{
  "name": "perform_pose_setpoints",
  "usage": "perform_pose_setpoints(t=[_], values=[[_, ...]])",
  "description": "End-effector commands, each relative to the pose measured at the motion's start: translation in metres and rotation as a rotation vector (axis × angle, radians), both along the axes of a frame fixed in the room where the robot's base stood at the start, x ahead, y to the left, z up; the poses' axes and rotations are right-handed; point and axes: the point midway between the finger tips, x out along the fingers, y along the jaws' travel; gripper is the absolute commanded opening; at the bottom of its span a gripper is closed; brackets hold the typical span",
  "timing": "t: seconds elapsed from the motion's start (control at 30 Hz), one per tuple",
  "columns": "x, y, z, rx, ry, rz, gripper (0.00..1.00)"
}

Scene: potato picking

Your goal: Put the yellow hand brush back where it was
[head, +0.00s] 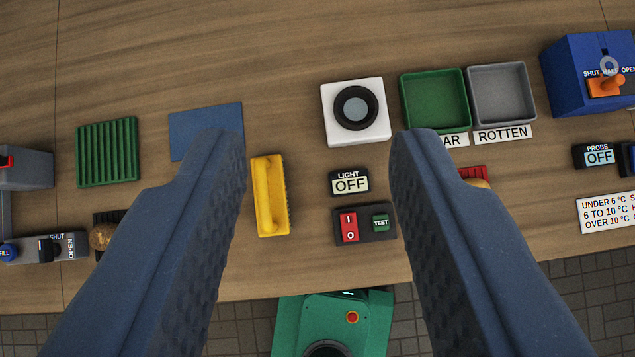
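The yellow hand brush (270,196) lies on the wooden table, left of the picture's middle, with its dark bristles showing along its right side. My gripper (312,145) is open, its two blue fingers wide apart and nothing between the pads. The brush shows between the fingers, close beside the left one in the picture. Whether the finger touches it I cannot tell; it seems to lie well below. A flat blue mat (205,122) lies up and left of the brush, partly hidden by the left finger.
A green ribbed block (107,152) is at left. A white block with a round lens (354,111), light display (350,182) and switch box (364,225) lie right of the brush. Green (434,97) and grey (501,95) trays and a blue lever box (585,75) are farther right.

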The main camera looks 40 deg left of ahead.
Motion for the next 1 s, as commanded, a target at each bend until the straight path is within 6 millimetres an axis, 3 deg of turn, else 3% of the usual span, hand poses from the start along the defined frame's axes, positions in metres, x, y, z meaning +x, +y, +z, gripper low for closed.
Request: perform_pose_setpoints(t=[0.03, 0.2, 0.33, 0.5, 0.63, 1.0], values=[[-0.011, -0.009, 0.023, 0.001, -0.063, -0.021, 0.37], [-0.043, -0.034, 0.094, 0.0, -0.278, -0.083, 0.37], [-0.072, -0.047, 0.139, -0.007, -0.419, -0.124, 0.37], [-0.1, -0.058, 0.177, -0.014, -0.543, -0.158, 0.37], [-0.109, -0.061, 0.187, -0.016, -0.577, -0.168, 0.37], [-0.109, -0.062, 0.188, -0.017, -0.58, -0.168, 0.37]])
